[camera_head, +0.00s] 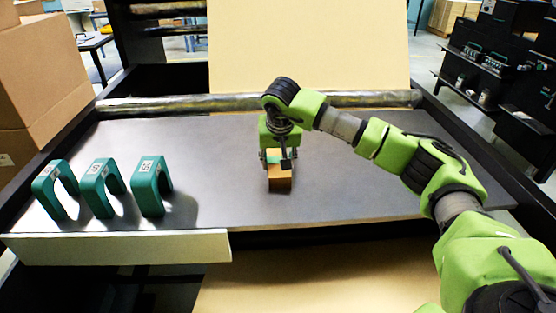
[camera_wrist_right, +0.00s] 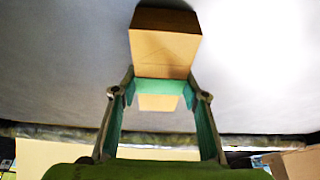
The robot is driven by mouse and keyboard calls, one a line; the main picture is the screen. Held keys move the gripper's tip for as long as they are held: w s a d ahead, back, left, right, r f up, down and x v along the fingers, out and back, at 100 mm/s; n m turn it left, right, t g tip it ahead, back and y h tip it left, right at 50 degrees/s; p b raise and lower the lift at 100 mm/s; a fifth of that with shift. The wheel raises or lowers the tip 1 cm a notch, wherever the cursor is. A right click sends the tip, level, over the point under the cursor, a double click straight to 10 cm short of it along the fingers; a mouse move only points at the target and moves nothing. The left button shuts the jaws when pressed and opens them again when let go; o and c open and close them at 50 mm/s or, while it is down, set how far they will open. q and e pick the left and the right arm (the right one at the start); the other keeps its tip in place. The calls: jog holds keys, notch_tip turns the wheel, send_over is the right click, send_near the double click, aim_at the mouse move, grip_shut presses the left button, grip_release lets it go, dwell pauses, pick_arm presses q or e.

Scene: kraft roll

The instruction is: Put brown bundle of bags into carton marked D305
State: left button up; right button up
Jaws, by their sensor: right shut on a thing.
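The brown bundle of bags (camera_head: 280,180) is a small brown block with a green band, at the middle of the grey table. My right gripper (camera_head: 278,160) points down from above and is shut on it. In the right wrist view the bundle (camera_wrist_right: 165,50) sits between the two fingers (camera_wrist_right: 160,93), with the green band across it at the fingertips. The frames do not show clearly whether its lower end touches the table. No carton with a readable D305 mark shows. My left gripper is not in view.
Three green U-shaped pieces with labels (camera_head: 152,187) stand at the table's left. Large brown cartons (camera_head: 40,75) are stacked beyond the left edge; a label there is too small to read. A metal roller (camera_head: 180,104) and kraft sheet (camera_head: 310,45) are behind. The grey table (camera_head: 375,180) is clear at right.

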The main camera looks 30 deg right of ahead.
jog(key=shift+f, duration=0.15)
jog(key=o, duration=1.3)
jog(key=shift+o, duration=0.2)
